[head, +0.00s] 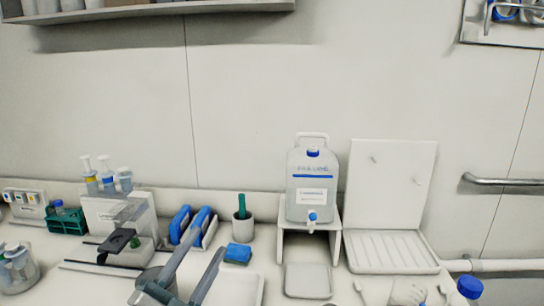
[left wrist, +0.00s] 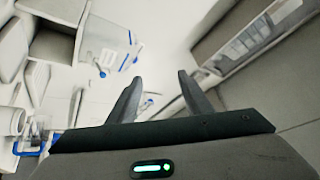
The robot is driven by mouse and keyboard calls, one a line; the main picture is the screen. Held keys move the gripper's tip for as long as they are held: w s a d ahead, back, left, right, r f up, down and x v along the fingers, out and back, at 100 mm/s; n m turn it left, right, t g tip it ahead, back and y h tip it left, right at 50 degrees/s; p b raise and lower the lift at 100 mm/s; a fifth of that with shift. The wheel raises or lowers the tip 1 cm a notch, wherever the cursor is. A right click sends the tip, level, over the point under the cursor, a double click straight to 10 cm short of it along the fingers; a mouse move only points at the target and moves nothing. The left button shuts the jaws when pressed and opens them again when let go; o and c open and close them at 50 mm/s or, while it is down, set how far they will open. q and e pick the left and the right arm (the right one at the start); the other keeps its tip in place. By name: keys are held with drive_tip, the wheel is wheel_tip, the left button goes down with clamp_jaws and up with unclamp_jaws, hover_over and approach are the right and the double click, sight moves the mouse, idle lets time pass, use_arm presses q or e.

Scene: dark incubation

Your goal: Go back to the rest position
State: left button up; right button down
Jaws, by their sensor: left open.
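My left gripper (head: 207,243) reaches up from the bottom of the head view, over the front of the bench. Its two grey fingers are apart with nothing between them. In the left wrist view the fingers (left wrist: 160,78) also stand apart and empty. My right gripper is in neither view. The place of rest is not marked by any object.
A carboy (head: 312,190) with a blue tap stands on a white stand right of the gripper. A wall shelf (head: 150,10) hangs above; the wall between is clear.

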use_arm(q)
drive_tip(key=s+a+f+n+g+y, duration=0.2)
drive_tip(key=a+f+n+y, duration=0.1)
drive_tip(key=f, duration=0.5)
drive_tip(key=s+a+f+n+g+y, duration=0.2)
drive_tip(key=f+n+y, duration=0.15)
drive_tip(key=f, duration=0.45)
drive_tip(key=s+a+f+n+g+y, duration=0.2)
drive_tip(key=a+f+n+g+y, duration=0.15)
drive_tip(key=f, duration=0.45)
drive_tip(key=s+f+n+g, duration=0.2)
drive_tip(key=s+f+g, duration=0.3)
drive_tip(key=s+f, duration=0.6)
drive_tip(key=s+f+n+g, duration=0.2)
drive_tip(key=s+f+g, duration=0.4)
drive_tip(key=s, duration=0.9)
drive_tip(key=s+f+x, duration=0.1)
drive_tip(key=s+x, duration=0.2)
drive_tip(key=x, duration=1.1)
drive_tip(key=s+x, duration=0.4)
drive_tip(key=x, duration=1.1)
drive_tip(key=s+a+f, duration=0.2)
drive_tip(key=s+f, duration=1.4)
drive_tip(key=shift+s+a+f+g, duration=0.35)
drive_tip(key=shift+s+g, duration=0.05)
drive_tip(key=shift+g, duration=0.05)
